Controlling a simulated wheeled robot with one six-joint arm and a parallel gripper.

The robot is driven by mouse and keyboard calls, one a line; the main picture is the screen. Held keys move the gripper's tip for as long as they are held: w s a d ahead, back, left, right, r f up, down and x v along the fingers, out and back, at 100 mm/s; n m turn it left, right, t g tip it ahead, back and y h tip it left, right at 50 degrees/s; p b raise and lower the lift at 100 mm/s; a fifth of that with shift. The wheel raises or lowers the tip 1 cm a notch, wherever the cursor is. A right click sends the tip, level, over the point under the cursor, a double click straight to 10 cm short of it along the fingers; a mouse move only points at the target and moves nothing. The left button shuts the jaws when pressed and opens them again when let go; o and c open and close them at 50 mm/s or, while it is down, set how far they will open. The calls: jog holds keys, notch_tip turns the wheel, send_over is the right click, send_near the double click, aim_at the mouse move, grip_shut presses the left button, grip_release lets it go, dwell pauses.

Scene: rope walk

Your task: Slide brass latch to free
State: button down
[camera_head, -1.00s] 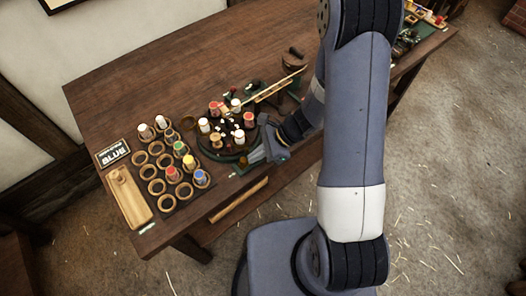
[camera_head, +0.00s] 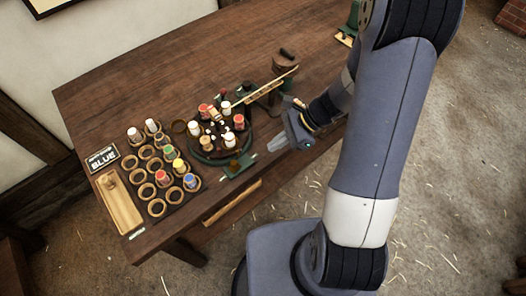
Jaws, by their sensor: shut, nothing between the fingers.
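A round dark green turntable (camera_head: 207,157) holds red and white bobbins near the table's front edge. At its front right a green plate (camera_head: 239,167) carries a small brass-toned piece that may be the brass latch; it is too small to tell its position. My gripper (camera_head: 275,143) is shut and empty. Its fingers point left toward the turntable. They are to the right of the plate and appear apart from it.
A rack of rings (camera_head: 157,207) with several coloured bobbins stands left, beside a sign reading BLUE (camera_head: 102,158) and a wooden tray (camera_head: 119,204). A pale stick (camera_head: 268,88) slants behind the turntable. The table (camera_head: 130,85) is clear at the back left.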

jog(key=shift+v, duration=1.55)
